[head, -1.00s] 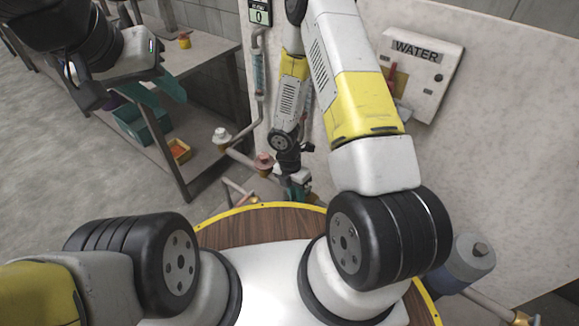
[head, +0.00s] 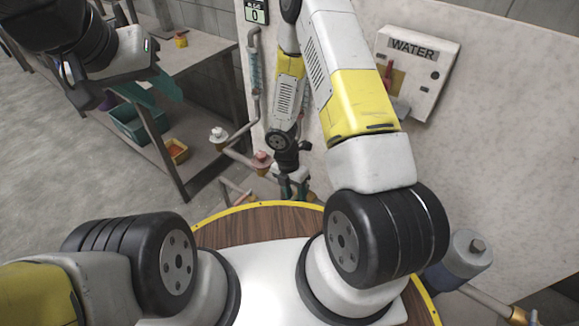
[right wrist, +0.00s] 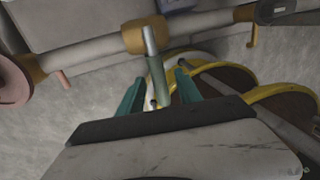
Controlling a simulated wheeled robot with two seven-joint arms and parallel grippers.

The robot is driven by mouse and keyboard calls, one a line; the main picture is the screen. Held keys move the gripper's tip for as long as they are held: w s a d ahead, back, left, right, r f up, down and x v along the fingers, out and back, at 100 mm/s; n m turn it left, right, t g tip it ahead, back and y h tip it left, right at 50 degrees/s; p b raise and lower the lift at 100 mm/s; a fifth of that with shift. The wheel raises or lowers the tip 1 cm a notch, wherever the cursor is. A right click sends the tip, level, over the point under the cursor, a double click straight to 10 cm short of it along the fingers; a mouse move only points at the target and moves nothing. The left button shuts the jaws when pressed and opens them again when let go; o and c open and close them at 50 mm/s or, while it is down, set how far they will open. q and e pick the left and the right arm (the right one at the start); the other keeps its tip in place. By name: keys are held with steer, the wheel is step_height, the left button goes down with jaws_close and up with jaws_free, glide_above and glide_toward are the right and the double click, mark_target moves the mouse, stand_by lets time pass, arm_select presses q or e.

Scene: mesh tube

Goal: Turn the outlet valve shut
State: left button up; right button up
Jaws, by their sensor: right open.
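A valve lever with a grey-green handle (right wrist: 157,82) hangs from a brass fitting (right wrist: 147,36) on a grey pipe in the right wrist view. My right gripper (right wrist: 160,82) is open, with one teal finger on each side of the handle; I cannot tell whether either touches it. In the head view my right gripper (head: 292,184) is low by the pipes, and my arm hides much of it and the lever. I cannot tell which valve is the outlet. My left gripper (head: 160,86) is at the upper left, away from the pipes; its opening is unclear.
A pink round valve handle (head: 262,160) and a white one (head: 218,134) sit on the pipework. A WATER box (head: 418,75) is on the pale panel. A workbench (head: 190,55) stands left, with a teal bin (head: 136,122) below. Open floor lies left.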

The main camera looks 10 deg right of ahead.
step_height(320, 180, up, 8)
steer(key=w+a, duration=0.1)
steer(key=shift+f, duration=0.15)
stand_by(0.5)
steer(key=d+r+m+t, duration=0.2)
steer(key=r+m, duration=0.5)
steer(key=r, duration=0.5)
steer(key=d+r+m+t, duration=0.1)
steer(key=d+r+m, duration=0.35)
steer(key=r, duration=0.75)
steer(key=s+a+r+m+t+y, duration=0.1)
steer(key=s+r+m+t+y, duration=0.1)
steer(key=s+r+m, duration=0.3)
steer(key=s+a+r+m+t+y, duration=0.1)
steer(key=s+r+m+t, duration=0.1)
steer(key=s+r+m, duration=0.4)
step_height(320, 180, up, 5)
steer(key=m, duration=0.4)
steer(key=shift+s+a+t+y, duration=0.15)
steer(key=shift+s+t+y, duration=0.15)
steer(key=shift+t+y, duration=0.1)
